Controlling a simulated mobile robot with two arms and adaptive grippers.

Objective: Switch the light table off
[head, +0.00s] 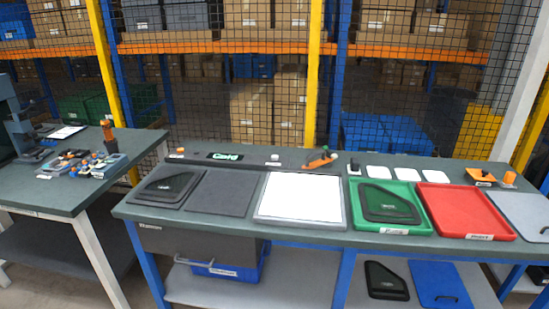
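The light table (301,198) lies near the middle of the long workbench. Its flat panel is bright white and looks lit, inside a grey frame. I cannot make out a switch on it. A small white-topped item (272,160) stands behind its back left edge, and a small dark upright item (354,168) stands behind its back right corner; I cannot tell what either is. Neither of my grippers shows in the head view.
A dark mat (222,191) and a dark tray (166,187) lie left of the light table. A green tray (423,221) holding a dark panel and a red tray (466,209) lie right. An orange-handled tool (320,161) lies behind. Mesh fencing stands behind the bench.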

